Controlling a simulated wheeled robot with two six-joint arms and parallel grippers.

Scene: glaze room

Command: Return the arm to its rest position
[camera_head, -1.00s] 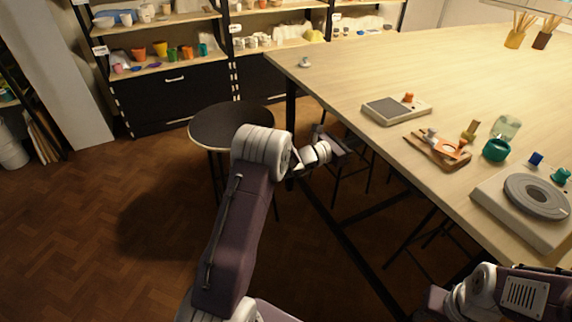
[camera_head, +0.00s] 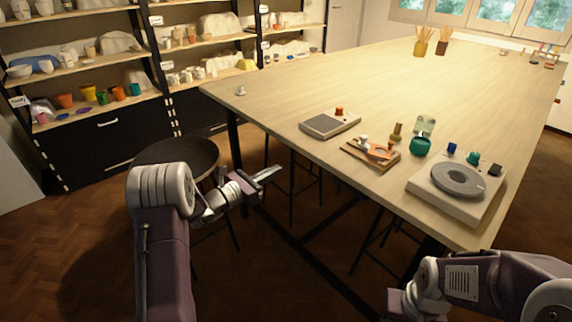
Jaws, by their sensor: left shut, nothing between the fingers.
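My left arm comes up from the bottom left of the head view. My left gripper (camera_head: 268,176) is shut and empty, beside the near left edge of the big wooden table (camera_head: 300,90) and clear of it. A round dark stool (camera_head: 165,153) stands behind the arm, partly hidden by it. My right arm shows at the bottom right, close to the table's near corner. Its gripper fingers cannot be made out.
On the table stand a grey-topped scale (camera_head: 328,125), a wooden board with small tools (camera_head: 352,158), a teal pot (camera_head: 420,146) and a banding wheel (camera_head: 458,181). Shelves (camera_head: 110,60) of pots line the back left. Open floor (camera_head: 60,250) lies left of my arm.

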